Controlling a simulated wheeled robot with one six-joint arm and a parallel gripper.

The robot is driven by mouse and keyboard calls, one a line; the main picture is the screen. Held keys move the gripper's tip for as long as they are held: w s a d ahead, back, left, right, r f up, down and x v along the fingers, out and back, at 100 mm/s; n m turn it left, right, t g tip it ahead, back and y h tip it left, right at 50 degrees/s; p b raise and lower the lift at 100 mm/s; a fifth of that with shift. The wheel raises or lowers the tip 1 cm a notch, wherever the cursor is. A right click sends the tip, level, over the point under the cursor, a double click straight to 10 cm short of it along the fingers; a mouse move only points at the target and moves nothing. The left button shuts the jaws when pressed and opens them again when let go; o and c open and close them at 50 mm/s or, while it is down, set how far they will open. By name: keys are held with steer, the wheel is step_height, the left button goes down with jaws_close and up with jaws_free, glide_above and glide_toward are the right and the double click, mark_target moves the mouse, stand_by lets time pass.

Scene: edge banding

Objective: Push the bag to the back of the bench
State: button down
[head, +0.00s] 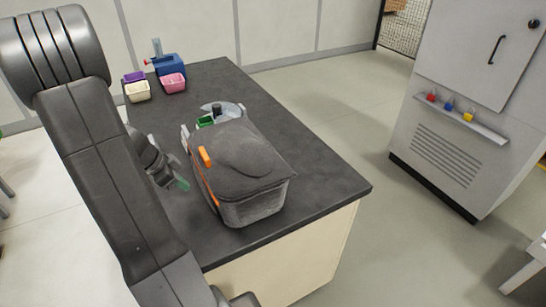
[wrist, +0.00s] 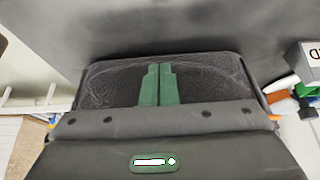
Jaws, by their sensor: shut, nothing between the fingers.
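The bag (head: 243,160) is a dark grey fabric case with an orange strip on its left side. It sits upright on the dark bench top (head: 325,185), towards the near right end. My gripper (head: 182,184) is low over the bench, just left of the bag, with its green fingertips pointing at the bag's side. In the wrist view the green fingers (wrist: 159,84) are together and empty, with the bag's dark textured side (wrist: 105,85) filling the space beyond them. I cannot tell whether the fingertips touch the bag.
Behind the bag are a round grey item (head: 226,109) and a green block (head: 205,121). A cream bin (head: 138,92), a pink bin (head: 173,83) and a blue item (head: 171,65) stand at the far left end. Bench top is clear right of the bag. A grey cabinet (head: 450,110) stands apart.

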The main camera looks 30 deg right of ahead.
steer(key=shift+d+f, duration=0.75)
steer(key=shift+d, duration=0.25)
steer(key=shift+d+f, duration=0.75)
steer(key=shift+d, duration=0.2)
steer(key=shift+d+f, duration=0.15)
steer(key=shift+d, duration=0.1)
steer(key=shift+d+b, duration=2.7)
steer(key=shift+d, duration=4.35)
steer(key=shift+d+b, duration=0.65)
steer(key=shift+d, duration=5.35)
steer(key=shift+a+r+b, duration=0.3)
steer(key=shift+a+r, duration=0.25)
steer(key=shift+a, duration=0.5)
steer(key=shift+a+r+b, duration=0.3)
steer(key=shift+a+r, duration=0.25)
steer(key=shift+a, duration=0.5)
steer(key=shift+a+r+b, duration=0.3)
steer(key=shift+a+r, duration=0.25)
steer(key=shift+a, duration=0.5)
steer(key=d+f, duration=0.1)
steer(key=d, duration=0.1)
steer(key=d+f+p, duration=0.1)
steer(key=d, duration=0.1)
steer(key=d+f+p, duration=0.1)
steer(key=d, duration=0.1)
steer(key=shift+s, duration=0.1)
steer(key=shift+a, duration=1.25)
